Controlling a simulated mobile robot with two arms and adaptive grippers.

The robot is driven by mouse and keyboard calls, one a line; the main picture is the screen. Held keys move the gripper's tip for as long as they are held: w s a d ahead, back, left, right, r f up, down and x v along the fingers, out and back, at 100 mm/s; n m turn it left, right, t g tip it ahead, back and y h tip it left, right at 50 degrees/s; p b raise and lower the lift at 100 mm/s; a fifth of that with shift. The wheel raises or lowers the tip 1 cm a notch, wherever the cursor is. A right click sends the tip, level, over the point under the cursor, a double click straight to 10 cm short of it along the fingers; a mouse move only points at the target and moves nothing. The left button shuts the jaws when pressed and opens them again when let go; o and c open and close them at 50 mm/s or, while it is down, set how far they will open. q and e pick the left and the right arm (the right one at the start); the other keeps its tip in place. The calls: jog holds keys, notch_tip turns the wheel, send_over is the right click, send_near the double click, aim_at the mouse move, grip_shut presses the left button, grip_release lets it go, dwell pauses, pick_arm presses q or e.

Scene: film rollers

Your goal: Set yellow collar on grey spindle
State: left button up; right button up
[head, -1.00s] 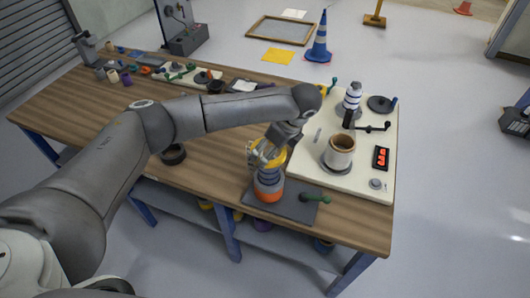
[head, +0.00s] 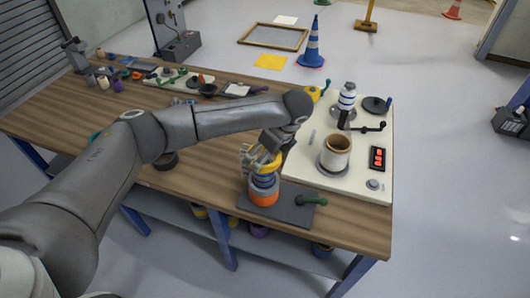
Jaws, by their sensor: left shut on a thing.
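My left gripper (head: 260,158) comes down from above and is shut on the yellow collar (head: 268,165). The collar sits at the top of a stack with a blue-grey part (head: 263,183) and an orange ring (head: 263,197) at the bottom. The stack stands upright on a dark grey base plate (head: 291,213) near the table's front edge. The spindle's grey shaft is hidden by the stack, collar and fingers. I cannot tell whether the collar touches the part under it. My right gripper is not in view.
Small parts lie at the table's far left.

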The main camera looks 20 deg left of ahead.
pick_arm(q)
jog(key=shift+f+b, duration=1.65)
jog(key=shift+b, duration=0.1)
jog(key=shift+f, duration=1)
jog(key=shift+f+b, duration=0.45)
jog(key=shift+f, duration=1.55)
jog(key=o, duration=0.9)
jog(key=v, duration=1.2)
